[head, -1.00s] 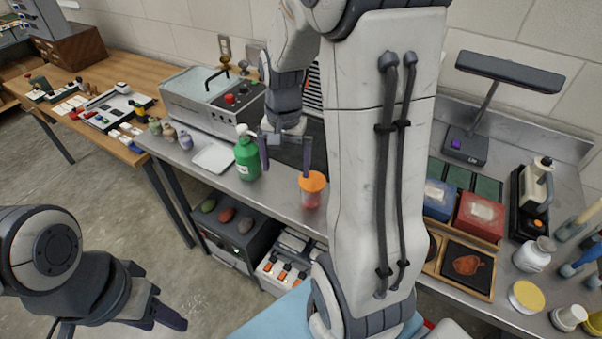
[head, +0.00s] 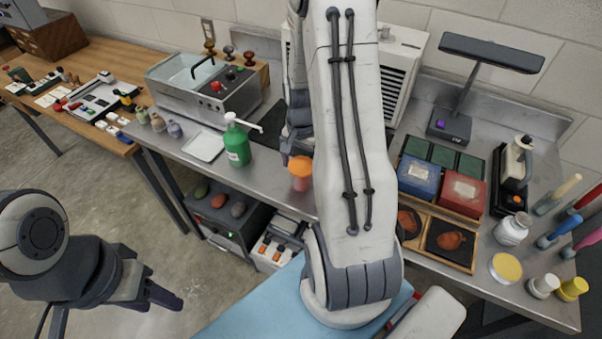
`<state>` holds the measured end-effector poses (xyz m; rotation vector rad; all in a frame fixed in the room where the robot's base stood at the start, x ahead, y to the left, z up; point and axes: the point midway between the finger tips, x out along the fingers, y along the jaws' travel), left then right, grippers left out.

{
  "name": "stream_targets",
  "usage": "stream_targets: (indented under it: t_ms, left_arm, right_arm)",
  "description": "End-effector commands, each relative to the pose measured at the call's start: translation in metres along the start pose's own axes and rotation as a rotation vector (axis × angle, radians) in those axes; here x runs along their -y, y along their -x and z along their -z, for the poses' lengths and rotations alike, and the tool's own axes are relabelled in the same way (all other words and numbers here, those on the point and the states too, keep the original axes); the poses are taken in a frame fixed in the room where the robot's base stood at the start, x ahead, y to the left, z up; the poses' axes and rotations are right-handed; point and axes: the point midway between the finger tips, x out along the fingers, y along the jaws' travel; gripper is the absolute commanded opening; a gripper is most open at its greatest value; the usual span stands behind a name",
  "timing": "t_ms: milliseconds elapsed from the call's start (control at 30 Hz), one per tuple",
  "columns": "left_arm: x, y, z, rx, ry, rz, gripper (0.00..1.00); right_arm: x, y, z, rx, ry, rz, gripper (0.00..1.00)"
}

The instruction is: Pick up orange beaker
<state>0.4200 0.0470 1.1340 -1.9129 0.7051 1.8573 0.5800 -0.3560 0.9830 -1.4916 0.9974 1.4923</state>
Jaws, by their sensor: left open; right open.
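The orange beaker (head: 301,182) stands on the grey metal bench, an orange top over a translucent reddish body. My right gripper (head: 297,154) is open, pointing down right at the beaker's top. One finger shows just left of the rim; the other is hidden by my arm, so I cannot tell whether either touches the beaker. My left gripper (head: 163,297) is open and empty over the floor at the lower left, far from the bench objects.
A green pump bottle (head: 237,147) stands left of the beaker, beside a white tray (head: 203,146). A steel bath (head: 209,88) is behind them. Blue (head: 419,177) and red (head: 462,194) boxes, a lamp (head: 449,124) and jars crowd the bench's right side.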

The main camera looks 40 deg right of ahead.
Motion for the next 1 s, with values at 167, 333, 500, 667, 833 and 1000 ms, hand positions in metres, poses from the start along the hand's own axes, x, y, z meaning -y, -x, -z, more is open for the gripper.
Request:
stream_targets:
  t_ms: [167,333,500,667,833,1000]
  left_arm:
    - [-0.0001,0.0019,0.0,0.0,0.0,0.0,0.5]
    - [-0.0001,0.0015,0.0,0.0,0.0,0.0,0.5]
    - [-0.0001,0.0015,0.0,0.0,0.0,0.0,0.5]
    - [-0.0001,0.0016,0.0,0.0,0.0,0.0,0.5]
    - [-0.0001,0.0015,0.0,0.0,0.0,0.0,0.5]
    - [-0.0001,0.0008,0.0,0.0,0.0,0.0,0.5]
  right_arm:
    - [-0.0004,-0.0128,-0.0003,0.001,0.0,0.0,1.0]
    - [-0.0003,-0.0132,0.0,0.0,0.0,0.0,1.0]
    - [-0.0003,-0.013,0.0,0.0,0.0,0.0,0.46]
    - [-0.0002,-0.0128,0.0001,-0.001,0.0,0.001,0.23]
    - [-0.0002,-0.0123,0.0002,-0.001,0.0,0.001,0.23]
    - [0.0001,-0.0083,0.0006,-0.002,0.0,0.002,0.23]
